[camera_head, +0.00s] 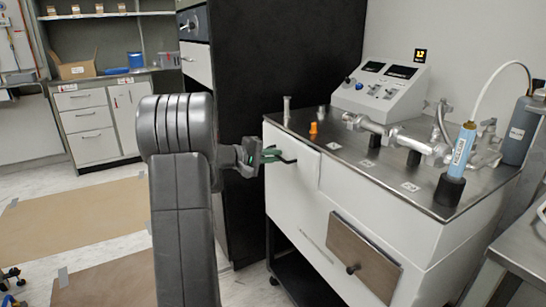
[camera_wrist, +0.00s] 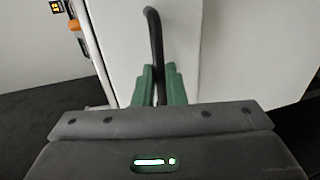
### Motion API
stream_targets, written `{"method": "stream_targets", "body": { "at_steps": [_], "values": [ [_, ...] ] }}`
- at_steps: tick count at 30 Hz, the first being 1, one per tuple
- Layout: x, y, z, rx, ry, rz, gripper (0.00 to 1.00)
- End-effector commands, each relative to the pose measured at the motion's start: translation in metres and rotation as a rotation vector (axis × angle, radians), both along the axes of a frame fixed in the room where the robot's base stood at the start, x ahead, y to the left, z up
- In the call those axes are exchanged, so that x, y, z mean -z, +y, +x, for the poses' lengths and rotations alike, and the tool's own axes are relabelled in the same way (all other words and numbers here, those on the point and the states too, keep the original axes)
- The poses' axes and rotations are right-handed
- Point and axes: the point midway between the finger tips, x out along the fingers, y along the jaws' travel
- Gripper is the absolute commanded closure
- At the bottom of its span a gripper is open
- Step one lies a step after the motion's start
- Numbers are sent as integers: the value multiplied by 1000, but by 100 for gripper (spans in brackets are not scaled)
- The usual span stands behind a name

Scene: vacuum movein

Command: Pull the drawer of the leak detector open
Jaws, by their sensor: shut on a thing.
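The leak detector is a white cart-like cabinet (camera_head: 345,195) with a metal top, at the right in the head view. Its upper left drawer (camera_head: 290,185) has a plain white front, which also shows in the wrist view (camera_wrist: 115,50). A dark bar handle (camera_wrist: 155,40) stands out from this front. My gripper (camera_head: 275,155) is at the handle, its green fingers closed on either side of it. In the wrist view the fingers (camera_wrist: 158,85) grip the handle's near end. I cannot tell for sure whether the drawer stands out from the cabinet.
A brown panel with a dark knob (camera_head: 353,268) is lower on the cabinet's front. A tall black cabinet (camera_head: 262,100) rises behind my arm. Open floor lies to the left.

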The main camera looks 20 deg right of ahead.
Motion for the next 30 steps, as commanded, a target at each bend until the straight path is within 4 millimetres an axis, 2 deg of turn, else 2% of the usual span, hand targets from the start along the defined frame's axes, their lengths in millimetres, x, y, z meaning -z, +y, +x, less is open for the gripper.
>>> {"method": "stream_targets", "body": {
  "at_steps": [5,8,11,24,30],
  "values": [
    [2,11,0,-2,1,1,100],
    [2,25,-1,-2,0,1,100],
    [3,45,-3,-4,-1,0,100],
    [2,155,-11,-4,1,1,100],
    [1,192,-15,-2,2,1,100]
  ]
}}
